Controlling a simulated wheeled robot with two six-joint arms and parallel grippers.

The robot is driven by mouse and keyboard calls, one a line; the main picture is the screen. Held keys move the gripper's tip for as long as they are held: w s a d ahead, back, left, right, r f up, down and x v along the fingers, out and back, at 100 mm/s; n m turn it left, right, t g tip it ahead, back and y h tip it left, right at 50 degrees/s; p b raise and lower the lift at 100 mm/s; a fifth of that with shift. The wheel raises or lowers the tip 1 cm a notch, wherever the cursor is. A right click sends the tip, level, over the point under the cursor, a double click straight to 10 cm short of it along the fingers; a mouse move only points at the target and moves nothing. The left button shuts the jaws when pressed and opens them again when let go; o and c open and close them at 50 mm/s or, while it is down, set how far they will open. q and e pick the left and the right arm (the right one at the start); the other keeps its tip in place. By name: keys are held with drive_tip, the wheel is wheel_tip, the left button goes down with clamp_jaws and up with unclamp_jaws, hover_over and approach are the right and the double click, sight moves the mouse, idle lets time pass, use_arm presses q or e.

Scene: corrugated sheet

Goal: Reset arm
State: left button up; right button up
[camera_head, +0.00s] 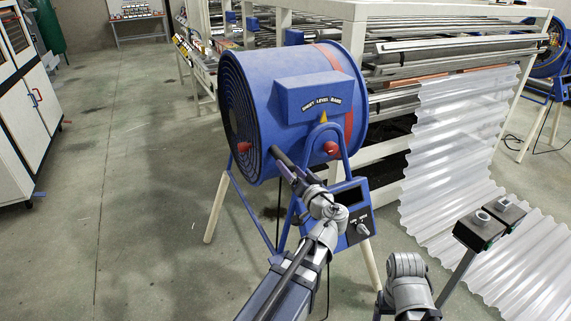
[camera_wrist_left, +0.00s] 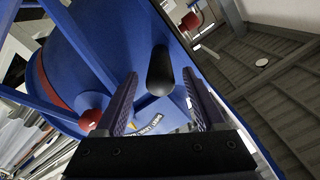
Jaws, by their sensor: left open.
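My left gripper (camera_head: 289,172) is at the front of a blue drum-shaped machine (camera_head: 270,95), just below its round grille. In the left wrist view the two fingers of my left gripper (camera_wrist_left: 160,88) are spread apart. A black rounded handle (camera_wrist_left: 160,72) shows in the gap between them, and I see space on both sides of it. The blue drum (camera_wrist_left: 88,62) fills the upper left of that view. My right gripper is not in view; only a grey link of my right arm (camera_head: 408,284) shows at the bottom.
The drum stands on wooden legs (camera_head: 217,207) with a control box (camera_head: 351,211). A white rack (camera_head: 345,10) of metal lengths stands behind. Clear corrugated sheet (camera_head: 447,165) slopes to the floor at right. Two black-topped posts (camera_head: 490,222) stand near it. Open floor (camera_head: 130,190) lies left.

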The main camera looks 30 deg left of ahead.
use_arm(q)
drive_tip(key=shift+s+d, duration=0.2)
idle(0.4)
drive_tip(key=s+f+g+h, duration=0.4)
drive_tip(key=s+f+g, duration=0.15)
drive_tip(key=f, duration=0.65)
drive_tip(key=s+d+f+m+g+h, duration=0.2)
drive_tip(key=s+d+f+g+h, duration=0.1)
drive_tip(key=s+d+f+h, duration=0.4)
drive_tip(key=s+d+r+m+g+h+p, duration=0.1)
drive_tip(key=s+d+m+p, duration=0.1)
drive_tip(key=d, duration=0.6)
drive_tip(key=s+d+r+m+g+h+p, duration=0.1)
drive_tip(key=s+d+r+m+p, duration=0.1)
drive_tip(key=s+d, duration=0.4)
drive_tip(key=d+m+p, duration=0.1)
drive_tip(key=d+p, duration=0.1)
drive_tip(key=d, duration=0.1)
drive_tip(key=shift+d+g, duration=0.25)
drive_tip(key=shift+g, duration=0.1)
